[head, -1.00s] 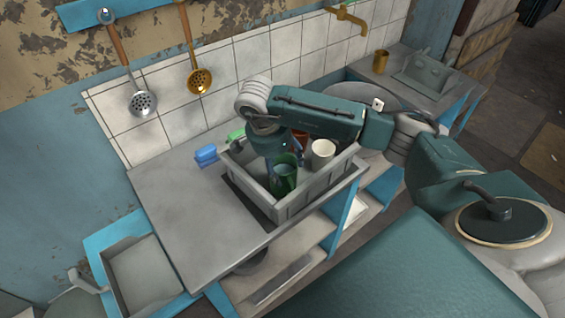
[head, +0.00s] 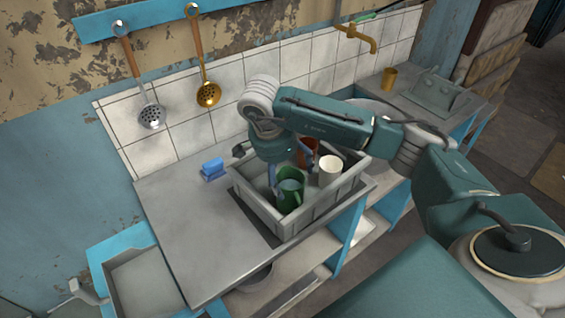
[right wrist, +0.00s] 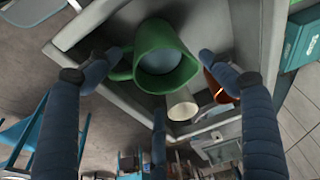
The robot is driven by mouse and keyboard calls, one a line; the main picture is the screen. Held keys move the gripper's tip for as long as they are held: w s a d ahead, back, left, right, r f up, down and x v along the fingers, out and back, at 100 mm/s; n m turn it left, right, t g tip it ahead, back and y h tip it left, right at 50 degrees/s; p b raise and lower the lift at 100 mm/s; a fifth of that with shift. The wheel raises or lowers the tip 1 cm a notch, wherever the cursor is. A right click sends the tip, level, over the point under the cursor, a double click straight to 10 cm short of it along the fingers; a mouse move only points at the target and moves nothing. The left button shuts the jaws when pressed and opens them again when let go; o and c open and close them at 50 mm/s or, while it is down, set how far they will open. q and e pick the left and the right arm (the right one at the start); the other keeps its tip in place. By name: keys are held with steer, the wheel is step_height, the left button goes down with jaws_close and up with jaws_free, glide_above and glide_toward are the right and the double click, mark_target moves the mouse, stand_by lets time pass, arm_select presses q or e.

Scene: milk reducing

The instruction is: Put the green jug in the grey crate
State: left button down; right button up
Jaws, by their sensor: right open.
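The green jug (head: 291,194) stands inside the grey crate (head: 300,222), near its front wall. In the right wrist view the jug (right wrist: 165,58) shows from above, with its open mouth and its handle to the left. My right gripper (head: 286,172) is open just above the jug. In the right wrist view its fingers (right wrist: 155,72) are spread around the jug, with visible gaps. The grey crate sits on the counter. My left gripper is not in view.
A white cup (head: 330,171) and a reddish-brown mug (head: 306,153) are also in the crate. A blue sponge (head: 212,169) lies on the counter (head: 185,215) left of it. The counter's left part is clear. A brass tap (head: 357,36) is on the tiled wall.

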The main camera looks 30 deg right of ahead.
steer(key=v, duration=0.8)
steer(key=shift+r, duration=0.25)
steer(key=shift+s+a+f, duration=0.1)
